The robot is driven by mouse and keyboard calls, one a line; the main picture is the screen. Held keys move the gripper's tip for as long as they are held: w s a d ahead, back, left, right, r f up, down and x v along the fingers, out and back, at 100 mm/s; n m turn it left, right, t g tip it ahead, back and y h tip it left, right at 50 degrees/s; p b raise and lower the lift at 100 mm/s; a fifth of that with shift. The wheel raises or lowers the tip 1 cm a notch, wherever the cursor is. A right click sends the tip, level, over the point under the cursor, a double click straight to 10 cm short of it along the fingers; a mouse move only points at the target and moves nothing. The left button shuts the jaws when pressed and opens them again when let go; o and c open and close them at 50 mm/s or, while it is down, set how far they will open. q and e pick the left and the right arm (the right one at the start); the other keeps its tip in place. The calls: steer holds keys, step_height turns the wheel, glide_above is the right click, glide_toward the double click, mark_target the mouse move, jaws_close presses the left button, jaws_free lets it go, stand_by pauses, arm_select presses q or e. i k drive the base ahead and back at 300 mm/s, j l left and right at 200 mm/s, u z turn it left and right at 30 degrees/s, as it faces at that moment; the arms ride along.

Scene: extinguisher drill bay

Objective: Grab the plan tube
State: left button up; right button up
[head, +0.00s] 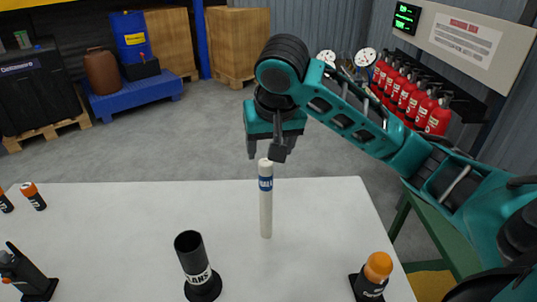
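The plan tube (266,210) is a slim white cylinder with a blue lettered band near its top. It appears to stand upright on the white table, right of the middle. My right gripper (267,154) points down just above the tube's top end, with its fingers apart on either side. One finger partly overlaps the top, and I cannot tell whether they touch. A black holder (191,256) lettered "PLANS" stands on a round base at the front, left of the tube, and looks empty. My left gripper is not in view.
On the white table (120,225) are an orange-topped black bottle (374,275) at front right, a black device (27,275) at front left and two small orange-capped items (33,195) at far left. Red extinguishers (409,98) line the right wall. Table around the tube is clear.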

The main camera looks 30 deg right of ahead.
mark_target(203, 284)
steer(key=k, duration=1)
